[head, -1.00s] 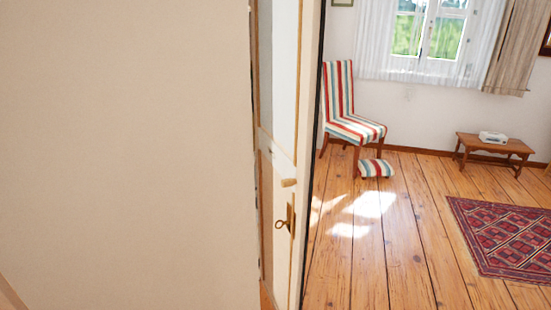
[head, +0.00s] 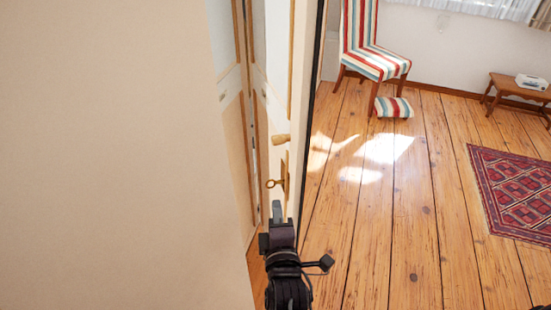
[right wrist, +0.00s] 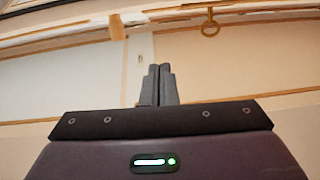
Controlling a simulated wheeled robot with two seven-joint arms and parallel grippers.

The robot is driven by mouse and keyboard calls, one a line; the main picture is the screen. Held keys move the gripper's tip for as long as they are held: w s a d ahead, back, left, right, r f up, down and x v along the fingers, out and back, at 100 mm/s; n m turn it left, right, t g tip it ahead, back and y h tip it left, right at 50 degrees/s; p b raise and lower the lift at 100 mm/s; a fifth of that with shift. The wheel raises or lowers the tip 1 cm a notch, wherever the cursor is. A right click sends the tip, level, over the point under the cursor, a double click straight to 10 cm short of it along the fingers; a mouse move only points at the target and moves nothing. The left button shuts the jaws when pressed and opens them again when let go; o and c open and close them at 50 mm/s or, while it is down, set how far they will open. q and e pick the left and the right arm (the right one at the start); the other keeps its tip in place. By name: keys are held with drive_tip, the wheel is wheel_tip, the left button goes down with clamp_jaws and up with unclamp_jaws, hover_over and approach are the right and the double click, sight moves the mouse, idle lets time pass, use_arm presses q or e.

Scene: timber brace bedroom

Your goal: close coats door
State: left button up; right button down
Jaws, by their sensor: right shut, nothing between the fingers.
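The coats door (head: 279,60) is a white panelled door with wooden trim, seen at a steep angle just right of the big beige surface. It carries a wooden knob (head: 281,139) and a key (head: 274,183) in a brass plate. It cannot be told for sure how far the door stands open. My right gripper (head: 277,208) is below the key, near the door's face. Its fingers (right wrist: 158,84) are together and empty in the right wrist view, in front of a pale panel, with the key (right wrist: 210,27) above right. Contact cannot be told. My left gripper is not in view.
A plain beige surface (head: 100,150) fills the left side. To the right lies open plank floor (head: 400,210) with a red patterned rug (head: 515,185). A striped chair (head: 372,50), a striped footstool (head: 393,107) and a small wooden table (head: 515,92) stand farther back.

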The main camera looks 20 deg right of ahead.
wheel_tip(320, 180, up, 3)
drive_tip(key=p, duration=0.4)
hover_over(290, 169)
drive_tip(key=s+a, duration=0.2)
drive_tip(key=s, duration=0.3)
drive_tip(key=shift+d+f, duration=0.1)
drive_tip(key=shift+f, duration=0.1)
